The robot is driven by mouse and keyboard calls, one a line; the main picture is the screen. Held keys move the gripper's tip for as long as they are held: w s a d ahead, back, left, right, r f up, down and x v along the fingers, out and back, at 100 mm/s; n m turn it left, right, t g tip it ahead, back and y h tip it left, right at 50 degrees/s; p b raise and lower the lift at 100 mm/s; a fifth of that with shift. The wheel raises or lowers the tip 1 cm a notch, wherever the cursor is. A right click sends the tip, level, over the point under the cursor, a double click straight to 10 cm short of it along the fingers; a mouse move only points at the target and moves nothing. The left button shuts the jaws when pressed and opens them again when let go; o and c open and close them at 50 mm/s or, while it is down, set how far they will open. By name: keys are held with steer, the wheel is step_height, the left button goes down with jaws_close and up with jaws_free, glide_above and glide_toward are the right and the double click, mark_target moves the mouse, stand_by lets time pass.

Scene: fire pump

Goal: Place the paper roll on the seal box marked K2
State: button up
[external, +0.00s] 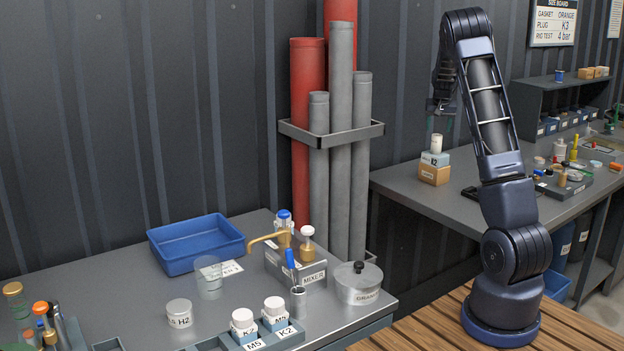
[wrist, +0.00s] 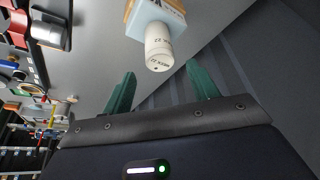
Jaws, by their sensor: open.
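The paper roll looks to be the white upright cylinder (external: 436,143) on the back bench. It stands on a pale blue box (external: 434,158), which sits on an orange-tan box (external: 433,175). Dark lettering on the stack seems to include K2, but I cannot tell for sure which box bears it. In the wrist view the white roll (wrist: 158,50) shows its end face, with the pale blue box (wrist: 147,20) behind it. My gripper (external: 440,114) is above the roll, open and empty. Its green fingers (wrist: 162,85) are apart, and the roll lies beyond their tips, roughly between them.
The back bench holds a tray of small parts (external: 565,185) and a dark shelf (external: 560,95) to the right. Pipes in a rack (external: 335,140) stand left of my arm. The front table carries a blue bin (external: 195,243), a mixer block and jars. Air around my gripper looks free.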

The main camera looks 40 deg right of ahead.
steer(key=s+a+r+n+y, duration=0.1)
steer(key=s+a+r, duration=0.45)
steer(key=a, duration=0.55)
steer(key=s+a+r+n+t+y, duration=0.1)
steer(key=s+a+r+n, duration=0.1)
steer(key=s+a+r, duration=0.6)
steer(key=s+a+r+n+y, duration=0.15)
steer(key=s+a, duration=0.45)
steer(key=a, duration=0.7)
steer(key=s+a+f+n, duration=0.2)
steer(key=s+a, duration=0.6)
steer(key=s, duration=0.3)
steer(key=s+a+f+n, duration=0.2)
steer(key=s+a, duration=0.5)
steer(key=s, duration=0.4)
steer(key=shift+s+a, duration=0.25)
steer(key=shift+a, duration=0.1)
